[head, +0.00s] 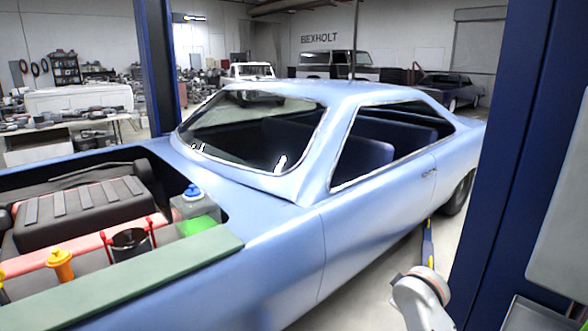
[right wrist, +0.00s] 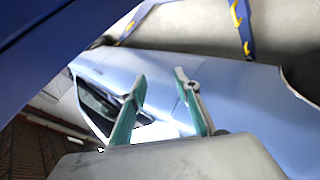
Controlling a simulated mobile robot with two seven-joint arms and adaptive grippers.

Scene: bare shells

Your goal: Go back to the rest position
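My right gripper (right wrist: 160,80) shows in the right wrist view. Its two teal fingers stand apart with nothing between them. The side of the light blue car lies beyond the fingertips; the gap to it is hard to judge. In the head view, a white link of my arm shows at the bottom right, beside the car, and no right gripper fingers can be made out there. My left gripper is in neither view.
The blue car (head: 370,215) fills the middle, its engine bay open at the left with a green mat (head: 130,285) on its edge. A dark blue lift post (head: 520,130) stands close at the right. Another post (head: 157,65) stands behind.

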